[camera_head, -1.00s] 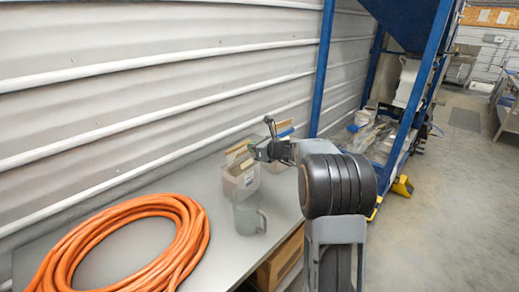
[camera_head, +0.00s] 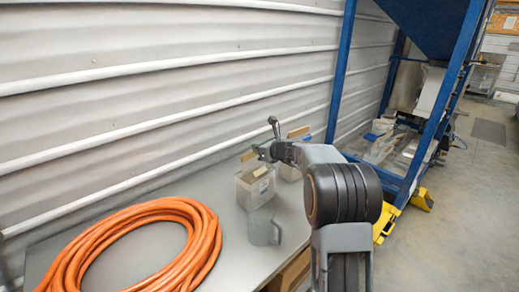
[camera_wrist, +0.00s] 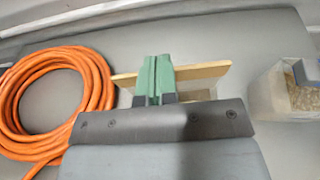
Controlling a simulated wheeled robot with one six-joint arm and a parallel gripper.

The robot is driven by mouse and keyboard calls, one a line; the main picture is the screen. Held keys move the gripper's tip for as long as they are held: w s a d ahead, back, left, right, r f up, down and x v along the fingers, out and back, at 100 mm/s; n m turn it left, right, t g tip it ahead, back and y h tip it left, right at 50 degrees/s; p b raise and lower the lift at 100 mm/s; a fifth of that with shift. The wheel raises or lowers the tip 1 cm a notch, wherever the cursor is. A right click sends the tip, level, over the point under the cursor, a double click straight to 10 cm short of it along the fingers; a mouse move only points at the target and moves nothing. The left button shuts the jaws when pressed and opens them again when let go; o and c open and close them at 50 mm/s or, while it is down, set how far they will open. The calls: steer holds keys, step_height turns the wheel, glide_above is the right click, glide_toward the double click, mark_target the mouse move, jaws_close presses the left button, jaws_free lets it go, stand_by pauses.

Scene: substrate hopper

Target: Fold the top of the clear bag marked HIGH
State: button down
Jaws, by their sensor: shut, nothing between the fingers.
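I cannot read the word HIGH on anything in these frames. A clear container (camera_head: 255,188) with a small pale label stands on the grey bench, with a wooden strip at its top. A second clear container (camera_head: 290,172) stands just behind it. In the wrist view, one clear container (camera_wrist: 268,103) with grainy contents and a blue-grey item sits at the right. My gripper (camera_head: 261,153) is above the nearer container in the head view. Its green fingers (camera_wrist: 153,78) are together and empty, in front of a wooden strip (camera_wrist: 202,73).
A corrugated wall (camera_head: 150,100) borders the bench. The blue hopper frame (camera_head: 343,70) has clear bags (camera_head: 382,150) beneath it. Open floor is at the right.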

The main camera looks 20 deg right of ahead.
stand_by(0.5)
steer(key=s+d+r, duration=0.4)
steer(key=s+r, duration=0.3)
steer(key=r, duration=0.3)
steer(key=s+a+f+n+g+h, duration=0.25)
steer(key=s+f+n+g, duration=0.25)
steer(key=s+f+n, duration=0.45)
steer(key=s+a+f+n+g+h, duration=0.1)
steer(key=s+a+f+n+h, duration=0.1)
steer(key=s+n, duration=0.8)
steer(key=s+a+f+n+g+h, duration=0.2)
steer(key=s+a+n, duration=0.3)
steer(key=s+n, duration=0.5)
steer(key=shift+s+f+n, duration=0.35)
steer(key=shift+s+f, duration=0.35)
steer(key=shift+s, duration=0.05)
steer(key=shift+h, duration=0.25)
